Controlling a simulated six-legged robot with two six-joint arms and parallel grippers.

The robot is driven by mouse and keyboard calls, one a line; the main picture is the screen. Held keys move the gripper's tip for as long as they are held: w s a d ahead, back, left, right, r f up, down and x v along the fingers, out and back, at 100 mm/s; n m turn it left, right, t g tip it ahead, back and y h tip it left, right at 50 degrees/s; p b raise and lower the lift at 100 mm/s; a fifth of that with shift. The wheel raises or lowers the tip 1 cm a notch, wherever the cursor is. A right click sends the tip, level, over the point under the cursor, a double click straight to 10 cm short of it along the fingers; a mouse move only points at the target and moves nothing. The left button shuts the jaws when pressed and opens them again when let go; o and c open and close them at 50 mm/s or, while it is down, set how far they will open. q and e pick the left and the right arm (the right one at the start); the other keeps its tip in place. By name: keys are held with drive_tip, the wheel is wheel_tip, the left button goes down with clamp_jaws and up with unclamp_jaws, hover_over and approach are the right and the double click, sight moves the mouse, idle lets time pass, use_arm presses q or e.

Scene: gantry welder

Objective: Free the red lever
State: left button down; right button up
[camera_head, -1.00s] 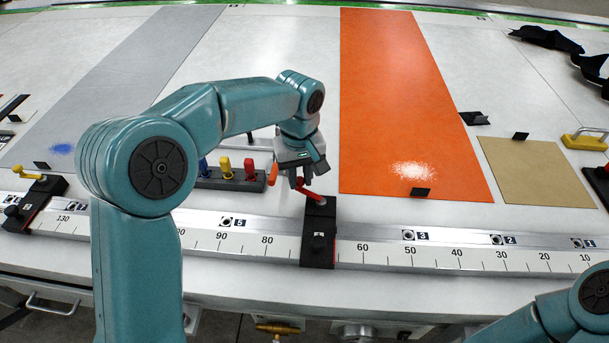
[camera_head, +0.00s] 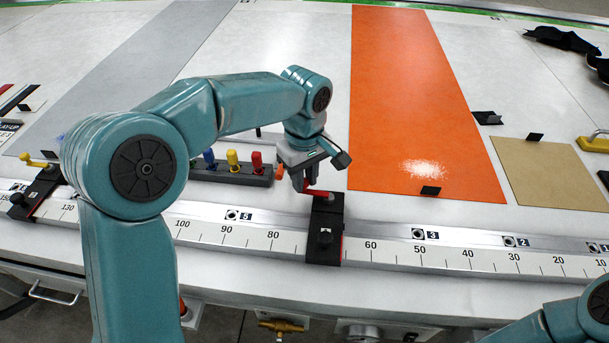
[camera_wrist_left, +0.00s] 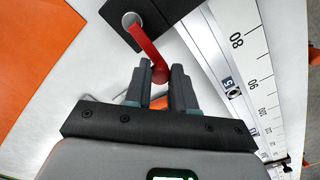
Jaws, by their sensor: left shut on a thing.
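The red lever (camera_head: 319,193) sits on a black clamp block (camera_head: 324,232) that straddles the ruled rail (camera_head: 400,252), near the 70 mark. My left gripper (camera_head: 305,184) reaches down to the lever's free end from behind the rail. In the left wrist view, the red lever (camera_wrist_left: 146,42) runs from a round pivot on the black block (camera_wrist_left: 176,10) to its knob end between the fingers. My left gripper (camera_wrist_left: 160,82) is shut on that end. My right gripper is out of view; only part of my right arm shows at the lower right.
A dark rack (camera_head: 230,174) with blue, yellow and red pegs stands left of my gripper. An orange sheet (camera_head: 420,110) lies to the right, with a tan sheet (camera_head: 548,172) beyond. Another clamp with a yellow lever (camera_head: 38,161) sits at the far left.

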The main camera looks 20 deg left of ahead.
sight(305, 180)
use_arm(q)
drive_tip(key=shift+f, duration=0.2)
drive_tip(key=c, duration=0.9)
unclamp_jaws()
drive_tip(key=shift+c, duration=0.2)
drive_tip(key=shift+w, duration=0.1)
drive_tip(key=shift+r, duration=0.1)
wheel_tip(305, 180, up, 16)
drive_tip(key=p, duration=0.2)
drive_tip(key=shift+r, duration=0.15)
